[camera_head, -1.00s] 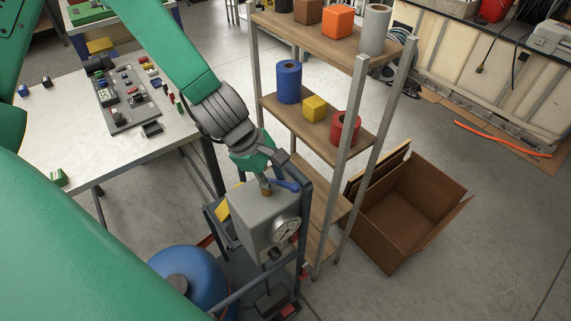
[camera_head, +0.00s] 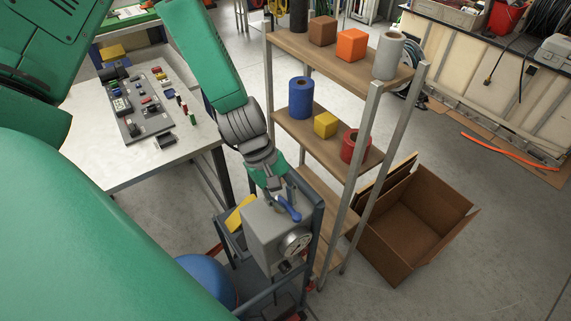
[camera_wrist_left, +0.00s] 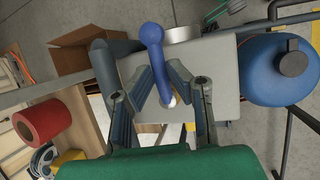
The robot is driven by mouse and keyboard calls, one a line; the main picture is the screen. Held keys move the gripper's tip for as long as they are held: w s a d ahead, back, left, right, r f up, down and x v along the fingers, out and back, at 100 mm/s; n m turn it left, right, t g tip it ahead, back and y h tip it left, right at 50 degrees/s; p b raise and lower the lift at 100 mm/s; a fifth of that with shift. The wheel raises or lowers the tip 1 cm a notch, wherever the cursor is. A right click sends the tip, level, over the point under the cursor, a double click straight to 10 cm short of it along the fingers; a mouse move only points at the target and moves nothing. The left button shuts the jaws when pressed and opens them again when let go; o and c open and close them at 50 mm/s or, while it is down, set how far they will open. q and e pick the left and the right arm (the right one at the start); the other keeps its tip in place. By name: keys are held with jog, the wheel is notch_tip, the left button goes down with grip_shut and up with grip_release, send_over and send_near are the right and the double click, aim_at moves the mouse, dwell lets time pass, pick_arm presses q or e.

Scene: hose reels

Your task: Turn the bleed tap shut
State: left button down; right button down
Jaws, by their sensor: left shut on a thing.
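The bleed tap has a blue lever handle (camera_head: 288,209) on top of a grey box (camera_head: 262,228) with a round gauge (camera_head: 296,242) on its front. The handle points toward the gauge side. My left gripper (camera_head: 276,192) is over the box top, its fingers around the tap handle. In the left wrist view the blue handle (camera_wrist_left: 153,48) passes between the two fingers (camera_wrist_left: 163,84), its rounded end beyond them above the grey box (camera_wrist_left: 221,75). The tap's stem is mostly hidden. My right gripper is out of view.
A wooden shelf rack (camera_head: 345,80) with rolls and blocks stands just right of the box. An open cardboard box (camera_head: 415,220) lies on the floor beyond. A blue tank (camera_head: 207,278) sits at lower left, and a worktable (camera_head: 115,170) stands at left.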

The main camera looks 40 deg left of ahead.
pick_arm(q)
jog(key=shift+a+f, duration=0.1)
jog(key=c, duration=1.6)
grip_release()
jog(key=shift+o, duration=0.2)
jog(key=shift+w, duration=0.15)
jog(key=shift+a+r, duration=0.15)
jog(key=shift+r, duration=0.15)
jog(key=v, duration=1.1)
jog(key=shift+a, duration=0.2)
